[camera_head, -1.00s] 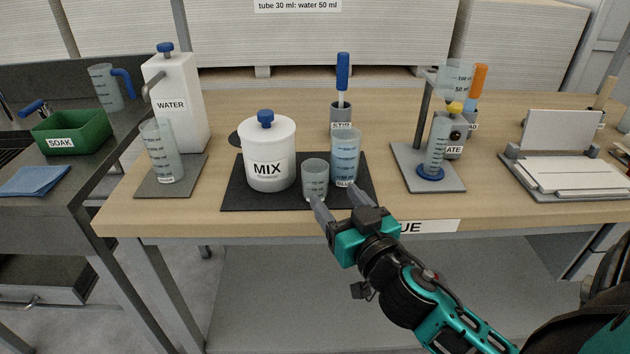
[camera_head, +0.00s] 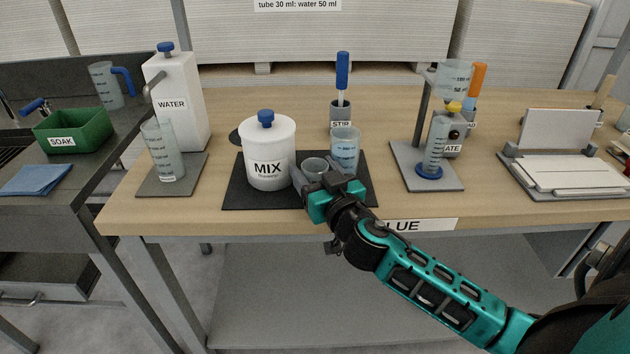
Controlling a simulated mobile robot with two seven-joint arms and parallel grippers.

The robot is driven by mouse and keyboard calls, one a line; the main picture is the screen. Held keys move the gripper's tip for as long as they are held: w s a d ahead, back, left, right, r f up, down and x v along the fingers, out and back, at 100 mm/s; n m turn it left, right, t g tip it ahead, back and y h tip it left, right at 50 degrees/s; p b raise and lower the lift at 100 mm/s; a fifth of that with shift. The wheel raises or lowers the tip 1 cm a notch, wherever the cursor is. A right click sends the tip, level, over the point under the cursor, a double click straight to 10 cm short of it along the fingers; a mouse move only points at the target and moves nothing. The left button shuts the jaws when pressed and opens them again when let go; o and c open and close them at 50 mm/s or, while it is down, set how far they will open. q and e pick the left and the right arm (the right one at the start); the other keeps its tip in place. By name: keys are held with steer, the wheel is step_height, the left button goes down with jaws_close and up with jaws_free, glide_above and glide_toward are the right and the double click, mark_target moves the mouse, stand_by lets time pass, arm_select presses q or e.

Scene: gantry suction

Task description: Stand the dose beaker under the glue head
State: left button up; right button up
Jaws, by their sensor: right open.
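At the right, a stand (camera_head: 425,110) holds a clear graduated vessel (camera_head: 454,78) above a yellow piece. A graduated cylinder with a blue foot (camera_head: 432,160) is on its grey base. No label reads "dose" or "glue head". My left gripper is out of view.
The white MIX pot (camera_head: 268,150) stands left of the gripper on the dark mat (camera_head: 240,195). A graduated beaker (camera_head: 163,150) stands by the WATER dispenser (camera_head: 177,100). The STIR holder (camera_head: 341,114) is behind. Wood is bare between mat and stand.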

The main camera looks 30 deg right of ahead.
steer(key=shift+c, duration=0.2)
steer(key=c, duration=0.8)
steer(key=shift+r+p, duration=0.3)
steer(key=shift+r, duration=0.3)
steer(key=shift+c, duration=0.2)
step_height(320, 180, up, 19)
steer(key=p, duration=0.6)
steer(key=s+a+f+n+y, duration=0.1)
steer(key=s+a+f+y, duration=0.1)
steer(key=s+a+f, duration=0.6)
steer(key=a+f, duration=0.3)
steer(key=f, duration=0.2)
steer(key=shift+f+n+y, duration=0.35)
steer(key=shift+n+y, duration=0.05)
